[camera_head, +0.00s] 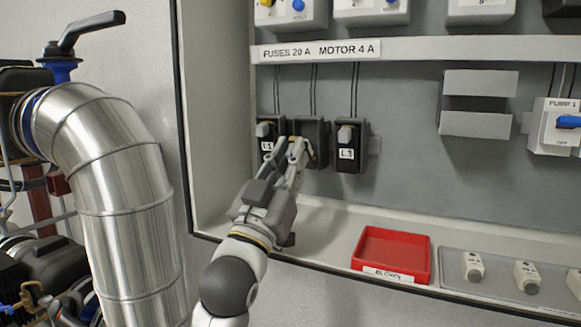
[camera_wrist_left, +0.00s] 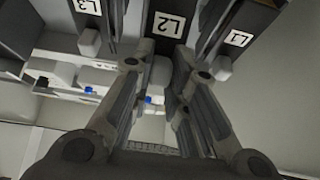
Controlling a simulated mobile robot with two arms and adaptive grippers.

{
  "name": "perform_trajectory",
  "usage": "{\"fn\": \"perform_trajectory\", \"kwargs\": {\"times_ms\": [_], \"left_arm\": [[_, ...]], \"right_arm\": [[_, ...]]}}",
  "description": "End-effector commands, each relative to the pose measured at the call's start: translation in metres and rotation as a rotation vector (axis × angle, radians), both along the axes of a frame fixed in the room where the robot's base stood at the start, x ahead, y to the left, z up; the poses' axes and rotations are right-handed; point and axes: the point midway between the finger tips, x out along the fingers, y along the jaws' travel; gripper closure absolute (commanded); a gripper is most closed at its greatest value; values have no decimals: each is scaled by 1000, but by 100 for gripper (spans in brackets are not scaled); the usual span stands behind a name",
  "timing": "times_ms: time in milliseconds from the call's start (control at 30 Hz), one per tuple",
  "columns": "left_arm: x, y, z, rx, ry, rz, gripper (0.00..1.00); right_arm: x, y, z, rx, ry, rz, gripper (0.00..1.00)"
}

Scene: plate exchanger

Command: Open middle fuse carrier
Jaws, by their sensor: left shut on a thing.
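The middle fuse carrier, black and labelled L2 in the left wrist view (camera_wrist_left: 167,24), sits in the row between L1 (camera_head: 268,142) and L3 (camera_head: 351,146). In the head view the middle carrier (camera_head: 316,138) is partly hidden behind my left gripper (camera_head: 298,150). My left gripper, also in the left wrist view (camera_wrist_left: 158,68), has its fingers on either side of the light grey handle below the L2 label and is shut on it. The middle carrier's tilt is hard to tell. My right gripper is not in view.
L1 and L3 stand close on either side of my left fingers. A red tray (camera_head: 392,252) lies on the cabinet's bottom ledge, beside a grey mat (camera_head: 500,291) with several white fuses. The PUMP 1 switch (camera_head: 558,127) is at the right. A silver pipe (camera_head: 112,190) stands left, outside the cabinet.

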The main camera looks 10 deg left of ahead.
Motion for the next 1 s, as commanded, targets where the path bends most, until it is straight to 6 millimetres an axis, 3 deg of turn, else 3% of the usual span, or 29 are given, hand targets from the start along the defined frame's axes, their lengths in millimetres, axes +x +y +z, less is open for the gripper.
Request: {"fn": "perform_trajectory", "kwargs": {"times_ms": [567, 600, 733, 1000], "left_arm": [[0, 0, -2, -6, -15, -1, 100], [0, 0, -2, -6, -15, -1, 82], [0, 0, -2, -6, -15, -1, 65], [0, 0, -2, -6, -15, -1, 62]], "right_arm": [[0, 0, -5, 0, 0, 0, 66], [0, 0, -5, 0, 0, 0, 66], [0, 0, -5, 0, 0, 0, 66], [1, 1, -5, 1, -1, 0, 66]]}}
